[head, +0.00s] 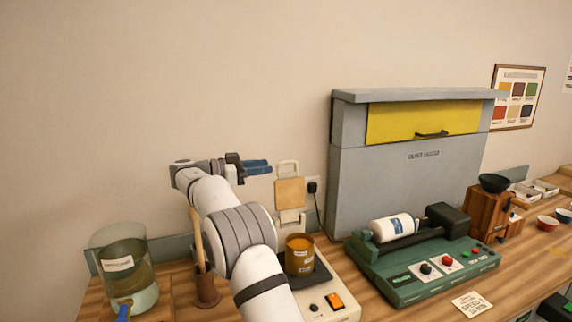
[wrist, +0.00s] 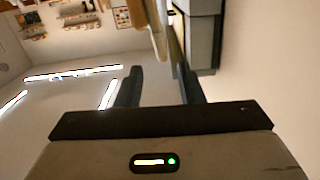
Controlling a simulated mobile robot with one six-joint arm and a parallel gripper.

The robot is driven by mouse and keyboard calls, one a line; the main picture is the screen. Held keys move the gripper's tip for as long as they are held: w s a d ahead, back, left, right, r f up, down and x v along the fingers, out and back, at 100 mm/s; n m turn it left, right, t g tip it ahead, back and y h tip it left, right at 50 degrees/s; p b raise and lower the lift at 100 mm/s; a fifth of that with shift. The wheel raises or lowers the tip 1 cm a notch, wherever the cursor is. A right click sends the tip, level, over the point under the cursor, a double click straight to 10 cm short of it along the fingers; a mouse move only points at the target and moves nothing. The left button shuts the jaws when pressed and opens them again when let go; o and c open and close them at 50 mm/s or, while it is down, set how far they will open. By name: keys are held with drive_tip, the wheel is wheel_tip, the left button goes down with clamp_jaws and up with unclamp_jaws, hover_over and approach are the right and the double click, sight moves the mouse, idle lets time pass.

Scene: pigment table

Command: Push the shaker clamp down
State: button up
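My gripper (head: 258,167) is just left of the handle in the head view, with blue fingers pointing right. Whether they touch the handle is unclear. In the wrist view, the fingers of my gripper (wrist: 158,84) are apart with nothing held between them.
A green roller machine (head: 415,270) with a white bottle (head: 393,228) stands right of the shaker. A grey hood (head: 370,180) with a yellow panel stands behind it. A glass jar (head: 122,265) and a brown pot with a wooden tool (head: 206,288) are at left.

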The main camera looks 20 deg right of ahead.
sight(285, 163)
drive_tip(key=d, duration=0.2)
drive_tip(key=d+p, duration=0.1)
drive_tip(key=d, duration=0.2)
drive_tip(key=d+p, duration=0.1)
drive_tip(key=d, duration=0.1)
drive_tip(key=shift+w+d, duration=0.25)
drive_tip(key=shift+d, duration=0.1)
drive_tip(key=shift+c, duration=0.4)
clamp_jaws()
